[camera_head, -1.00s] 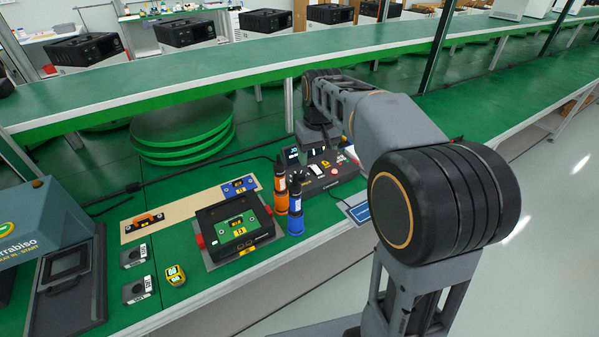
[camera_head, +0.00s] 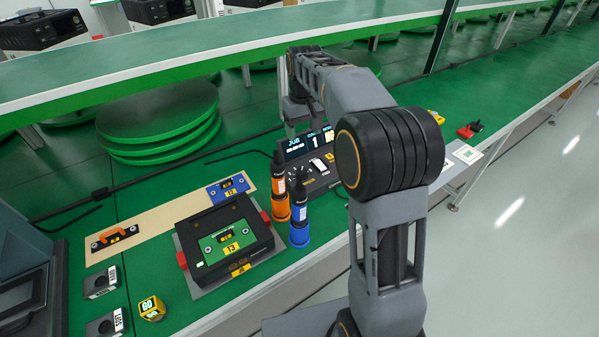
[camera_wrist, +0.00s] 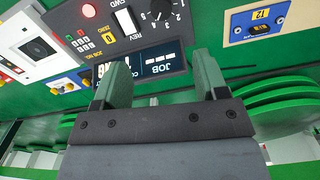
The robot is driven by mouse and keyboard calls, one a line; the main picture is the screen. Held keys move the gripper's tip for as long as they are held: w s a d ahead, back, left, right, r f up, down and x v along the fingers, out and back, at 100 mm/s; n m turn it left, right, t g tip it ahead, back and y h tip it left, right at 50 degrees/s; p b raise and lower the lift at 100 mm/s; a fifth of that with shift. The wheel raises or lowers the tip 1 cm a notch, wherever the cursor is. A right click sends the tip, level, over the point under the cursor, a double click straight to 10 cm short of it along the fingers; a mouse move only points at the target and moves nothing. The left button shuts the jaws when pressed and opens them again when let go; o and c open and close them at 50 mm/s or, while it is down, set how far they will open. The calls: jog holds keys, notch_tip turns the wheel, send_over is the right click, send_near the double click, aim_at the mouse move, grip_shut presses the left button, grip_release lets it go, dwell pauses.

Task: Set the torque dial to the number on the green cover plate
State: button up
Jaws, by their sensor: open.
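The green cover plate (camera_head: 222,243) lies in a black housing, with a yellow label that seems to read 13. The dark controller (camera_head: 322,178) stands behind the orange and blue drivers, partly hidden by my arm. Its black torque dial (camera_wrist: 162,8) shows at the top edge of the wrist view, cut off, with numbers around it; its setting cannot be read. My gripper (camera_wrist: 160,78) is open and empty, with the controller's display (camera_wrist: 160,62) beyond its fingertips. In the head view my gripper (camera_head: 296,108) hangs by the controller's display end, apart from the dial.
The orange driver (camera_head: 280,192) and blue driver (camera_head: 299,212) stand upright between housing and controller. A blue plate (camera_head: 228,187) marked 12 and an orange-handled part (camera_head: 115,236) lie on a tan strip. A raised green shelf (camera_head: 180,52) runs behind. A rocker switch (camera_wrist: 124,21) sits near the dial.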

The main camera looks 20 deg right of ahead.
aim_at(302, 171)
jog(key=f+b, duration=0.1)
jog(key=f, duration=0.4)
jog(key=f+b, duration=0.1)
jog(key=f, duration=0.4)
jog(key=f+b, duration=0.1)
jog(key=f, duration=0.4)
jog(key=shift+w+a+f, duration=0.1)
jog(key=shift+w+f, duration=0.2)
jog(key=shift+f, duration=0.05)
jog(key=c, duration=0.9)
